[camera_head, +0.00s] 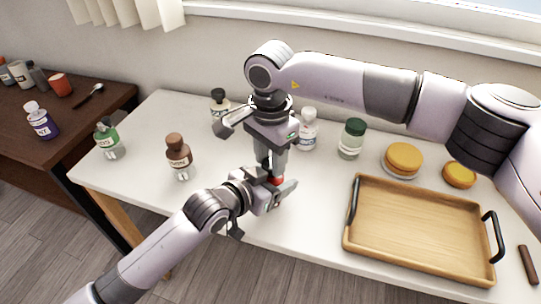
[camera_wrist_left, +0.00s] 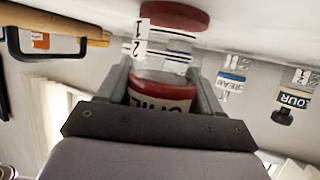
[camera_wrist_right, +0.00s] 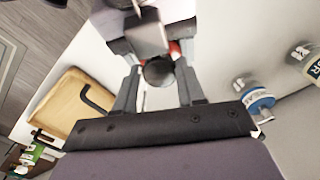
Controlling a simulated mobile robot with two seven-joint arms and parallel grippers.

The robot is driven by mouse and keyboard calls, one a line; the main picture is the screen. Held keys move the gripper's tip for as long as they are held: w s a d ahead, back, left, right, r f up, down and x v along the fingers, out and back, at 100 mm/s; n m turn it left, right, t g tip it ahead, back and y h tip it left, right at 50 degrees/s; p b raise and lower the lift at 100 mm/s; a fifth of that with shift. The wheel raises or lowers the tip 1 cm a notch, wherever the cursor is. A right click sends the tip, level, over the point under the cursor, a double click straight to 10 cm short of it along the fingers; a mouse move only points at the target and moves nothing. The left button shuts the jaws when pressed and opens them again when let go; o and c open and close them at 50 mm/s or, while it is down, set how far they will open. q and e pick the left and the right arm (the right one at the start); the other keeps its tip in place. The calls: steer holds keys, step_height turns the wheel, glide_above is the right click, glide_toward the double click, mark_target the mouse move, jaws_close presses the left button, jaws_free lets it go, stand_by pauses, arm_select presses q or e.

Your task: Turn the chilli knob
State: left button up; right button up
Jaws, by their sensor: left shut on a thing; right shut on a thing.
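The chilli grinder, with a red label and a red end, stands on the white table. It shows in the left wrist view (camera_wrist_left: 165,92), with its lettering partly cut off, and as a small red patch in the head view (camera_head: 277,181). My left gripper (camera_head: 280,190) is shut around its body from the side. My right gripper (camera_head: 273,163) points down from above and is shut on the dark round knob (camera_wrist_right: 159,72) at its top. Most of the grinder is hidden by the two grippers in the head view.
A wooden tray (camera_head: 420,228) with black handles lies to the right. A white bottle (camera_head: 307,131) and a green-capped jar (camera_head: 352,140) stand behind. A brown bottle (camera_head: 179,156) and a green bottle (camera_head: 109,140) stand at left. The front left tabletop is clear.

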steer(key=o, duration=1.1)
step_height(320, 180, up, 12)
steer(key=shift+r, duration=0.1)
